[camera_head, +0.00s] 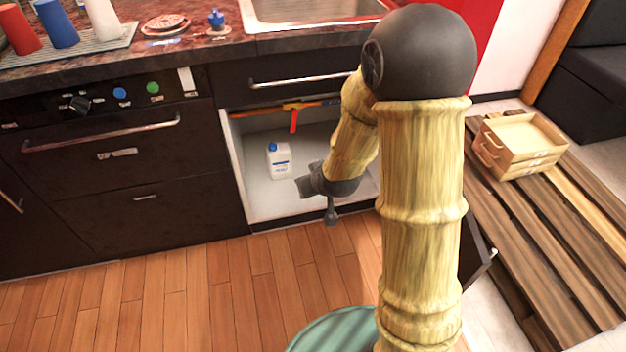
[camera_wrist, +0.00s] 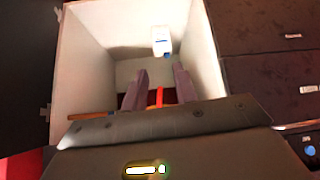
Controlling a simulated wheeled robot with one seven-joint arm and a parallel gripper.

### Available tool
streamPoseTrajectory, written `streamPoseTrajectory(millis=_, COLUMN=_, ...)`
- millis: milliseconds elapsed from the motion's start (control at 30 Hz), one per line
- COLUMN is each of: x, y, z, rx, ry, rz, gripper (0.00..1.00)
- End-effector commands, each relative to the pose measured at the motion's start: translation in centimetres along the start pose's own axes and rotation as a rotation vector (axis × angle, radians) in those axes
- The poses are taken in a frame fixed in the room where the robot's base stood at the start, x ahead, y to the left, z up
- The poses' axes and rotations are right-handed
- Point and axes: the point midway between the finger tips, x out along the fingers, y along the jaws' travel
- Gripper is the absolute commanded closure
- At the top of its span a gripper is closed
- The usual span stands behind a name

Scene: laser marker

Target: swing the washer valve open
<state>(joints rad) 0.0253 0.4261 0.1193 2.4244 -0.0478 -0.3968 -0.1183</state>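The washer valve is a short red lever (camera_head: 294,121) hanging down from an orange pipe (camera_head: 312,105) at the top of the open cabinet under the sink. In the wrist view, the red lever (camera_wrist: 159,96) shows between the gripper fingers, with the orange pipe (camera_wrist: 171,96) running across behind them. My gripper (camera_head: 306,187) is in front of the cabinet opening, below the lever in the head view. In the wrist view, my gripper (camera_wrist: 160,70) has its two fingers spread with nothing held. The fingers hide part of the pipe, and contact with the lever cannot be seen.
A white bottle (camera_head: 279,161) with a blue cap stands on the cabinet floor; it also shows in the wrist view (camera_wrist: 161,40). White cabinet walls (camera_wrist: 88,75) bound the space. A drawer front with a handle (camera_head: 300,81) is above. A dark door (camera_wrist: 25,60) stands open.

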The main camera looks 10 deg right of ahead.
Motion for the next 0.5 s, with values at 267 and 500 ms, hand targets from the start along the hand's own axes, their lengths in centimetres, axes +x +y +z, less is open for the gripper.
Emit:
streamPoseTrajectory(millis=267, x=-3.8, y=0.8, z=1.8, rx=0.041, ry=-0.117, rz=0.024, gripper=1.0)
streamPoseTrajectory(millis=500, x=-11.5, y=1.5, z=6.7, rx=0.157, ry=-0.349, rz=0.057, gripper=1.0)
